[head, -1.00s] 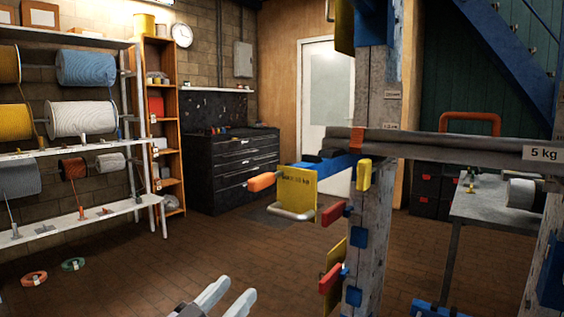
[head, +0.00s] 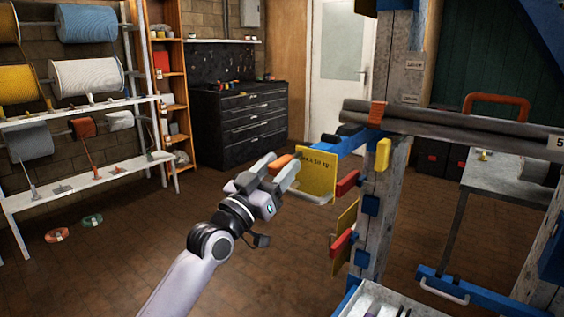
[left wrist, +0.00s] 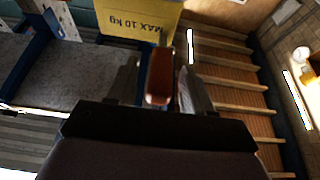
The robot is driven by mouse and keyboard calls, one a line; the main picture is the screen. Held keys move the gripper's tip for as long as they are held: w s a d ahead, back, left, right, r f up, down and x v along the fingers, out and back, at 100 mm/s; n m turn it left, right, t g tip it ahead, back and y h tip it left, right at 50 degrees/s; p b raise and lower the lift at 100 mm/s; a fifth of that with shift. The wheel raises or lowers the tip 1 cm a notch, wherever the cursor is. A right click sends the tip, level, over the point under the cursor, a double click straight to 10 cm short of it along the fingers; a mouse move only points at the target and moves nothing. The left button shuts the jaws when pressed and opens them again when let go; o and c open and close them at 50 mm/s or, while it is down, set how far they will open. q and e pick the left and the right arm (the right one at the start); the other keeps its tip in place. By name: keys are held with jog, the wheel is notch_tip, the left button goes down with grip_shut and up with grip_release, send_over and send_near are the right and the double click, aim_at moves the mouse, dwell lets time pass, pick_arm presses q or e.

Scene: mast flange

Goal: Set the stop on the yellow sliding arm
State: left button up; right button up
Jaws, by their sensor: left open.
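A yellow plate (head: 316,178) with "kg" lettering hangs on a blue bar (head: 352,143) at the post. It also shows in the left wrist view (left wrist: 135,20). An orange-red handle (head: 281,163) sticks out to the left of the plate. My left gripper (head: 277,172) is open at this handle. In the left wrist view the handle (left wrist: 160,75) lies between the two fingers, with a gap visible at the sides. Red levers (head: 346,184) and (head: 341,243) stick out from the post below. A second yellow plate (head: 344,236) is partly hidden. My right gripper is out of view.
The worn post (head: 386,215) stands close right of my left gripper. Grey pipes (head: 450,127) lie across it, tied by an orange strap (head: 377,114). Cable racks (head: 90,178) stand at the left. The brick floor left of the post is mostly clear.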

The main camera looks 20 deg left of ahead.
pick_arm(q)
jog(key=shift+w+d+r, duration=0.2)
jog(key=shift+w+r, duration=0.05)
jog(key=shift+w, duration=0.35)
grip_shut()
jog(key=shift+r, duration=0.1)
